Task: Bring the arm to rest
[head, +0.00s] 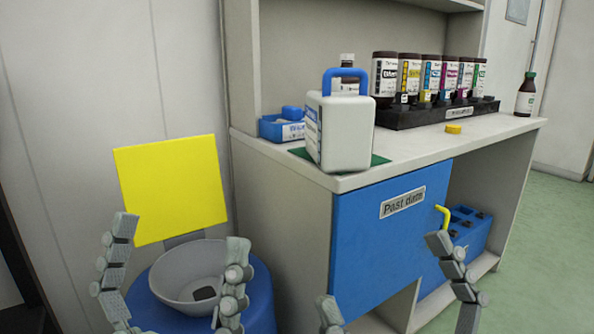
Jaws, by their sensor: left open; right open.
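My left gripper (176,262) is at the lower left, its two fingers spread wide and empty. It shows in front of a grey bowl-like bin (178,272) on a blue base. My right gripper (385,270) is at the bottom, right of the middle, also open with nothing between its fingers. It shows in front of the blue cabinet door (385,235) marked "Past date". Its left finger is mostly cut off by the bottom edge. The lower parts of both arms are out of view.
A white canister (342,135) with a blue handle stands on a green mat (381,160) near the counter's front edge. Several ink bottles (410,72) stand in a black rack (400,118). A yellow cap (453,129) lies before it. A brown bottle (525,98) stands right. A yellow panel (172,188) rises behind the bin.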

